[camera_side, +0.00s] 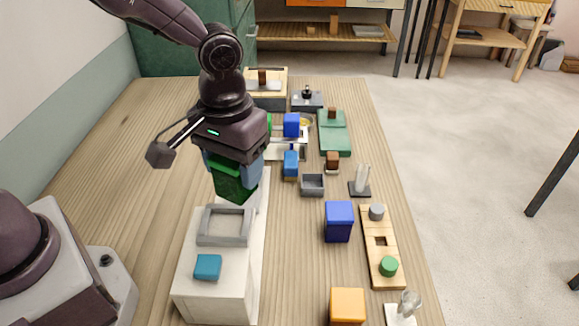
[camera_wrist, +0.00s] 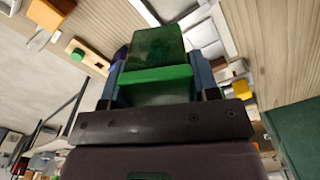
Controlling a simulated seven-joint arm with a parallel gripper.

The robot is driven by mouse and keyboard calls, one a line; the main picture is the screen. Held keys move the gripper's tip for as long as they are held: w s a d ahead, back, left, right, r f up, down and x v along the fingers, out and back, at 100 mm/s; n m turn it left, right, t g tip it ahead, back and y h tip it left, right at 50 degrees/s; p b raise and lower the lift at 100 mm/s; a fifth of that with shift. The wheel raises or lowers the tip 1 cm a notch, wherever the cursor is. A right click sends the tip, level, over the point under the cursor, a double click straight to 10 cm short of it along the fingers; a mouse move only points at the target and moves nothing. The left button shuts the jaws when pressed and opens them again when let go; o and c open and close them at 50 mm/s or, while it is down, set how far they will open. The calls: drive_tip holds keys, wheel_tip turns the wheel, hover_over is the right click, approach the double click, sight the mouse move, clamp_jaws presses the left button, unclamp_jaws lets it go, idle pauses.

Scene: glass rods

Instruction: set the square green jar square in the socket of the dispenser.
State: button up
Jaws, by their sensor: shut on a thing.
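The square green jar (camera_side: 233,186) is held between the fingers of my gripper (camera_side: 232,168), above and just behind the socket. In the wrist view the jar (camera_wrist: 156,50) sits between both fingers of my gripper (camera_wrist: 155,80), its lighter green part nearer the palm. The dispenser (camera_side: 220,285) is a white block with a grey square socket frame (camera_side: 226,226) on top and a teal block (camera_side: 208,267) in front of the socket. The socket looks empty. In the side view the jar's lower end appears above the socket's rear edge; the exact gap is hard to tell.
A dark blue box (camera_side: 338,222) and an orange box (camera_side: 347,306) stand right of the dispenser. A wooden board with pegs (camera_side: 381,246) lies further right. A small grey tray (camera_side: 313,185) and several small items stand behind. Bare table lies left of the dispenser.

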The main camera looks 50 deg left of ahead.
sight(220, 197)
drive_tip(key=s+n, duration=0.1)
drive_tip(key=s+a+f+n, duration=0.1)
drive_tip(key=n, duration=0.1)
drive_tip(key=shift+s, duration=0.25)
drive_tip(key=shift+s+f+n, duration=0.15)
drive_tip(key=shift+f+n, duration=0.05)
drive_tip(key=shift+n, duration=1.1)
drive_tip(key=shift+f, duration=2.8)
drive_tip(key=o, duration=1.1)
drive_tip(key=shift+o, duration=0.2)
